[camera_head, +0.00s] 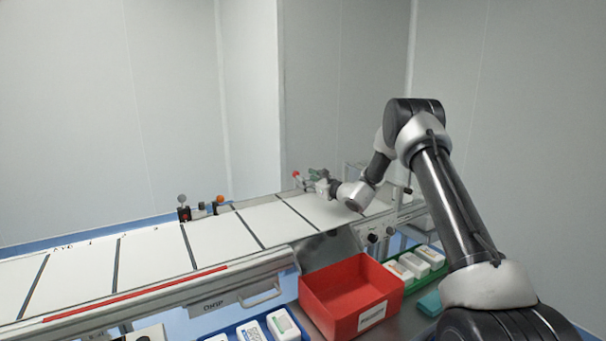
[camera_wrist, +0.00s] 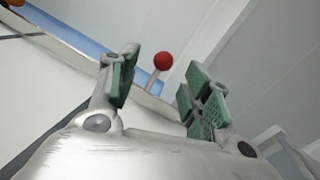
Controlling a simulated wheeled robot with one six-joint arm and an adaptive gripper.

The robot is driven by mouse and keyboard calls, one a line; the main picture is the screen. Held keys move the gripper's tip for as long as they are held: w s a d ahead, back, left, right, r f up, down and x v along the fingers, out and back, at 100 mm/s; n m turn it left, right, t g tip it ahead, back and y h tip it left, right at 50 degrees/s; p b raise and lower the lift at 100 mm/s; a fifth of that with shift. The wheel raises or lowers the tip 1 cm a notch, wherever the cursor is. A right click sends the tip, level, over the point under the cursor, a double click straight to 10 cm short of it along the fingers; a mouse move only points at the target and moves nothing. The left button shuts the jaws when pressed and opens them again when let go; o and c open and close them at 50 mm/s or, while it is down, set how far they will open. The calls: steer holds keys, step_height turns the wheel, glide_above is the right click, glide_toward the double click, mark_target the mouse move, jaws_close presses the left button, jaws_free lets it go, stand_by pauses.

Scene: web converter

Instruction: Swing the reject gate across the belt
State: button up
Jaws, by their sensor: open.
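The white belt (camera_head: 230,237) with dark cross bars runs from the lower left to the far right. My gripper (camera_head: 313,174) is over the far edge of the belt, near its right end. A red ball knob (camera_head: 296,174) is just beyond its fingertips. In the wrist view the knob (camera_wrist: 163,61) sits on a short pale stem, between the open green-padded fingers (camera_wrist: 155,85) in the picture and apart from them. A long red strip (camera_head: 135,293) lies along the belt's near rail. I cannot tell which part is the reject gate.
A red bin (camera_head: 350,290) stands in front of the belt's right end. White boxes (camera_head: 414,264) lie right of it, others (camera_head: 282,325) in a blue tray in front. Small posts with an orange knob (camera_head: 220,199) stand at the far belt edge. The belt is clear.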

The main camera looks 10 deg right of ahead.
steer(key=x, duration=0.8)
steer(key=shift+w+d+f, duration=0.2)
steer(key=shift+d, duration=0.2)
steer(key=shift+c, duration=0.2)
jaws_close()
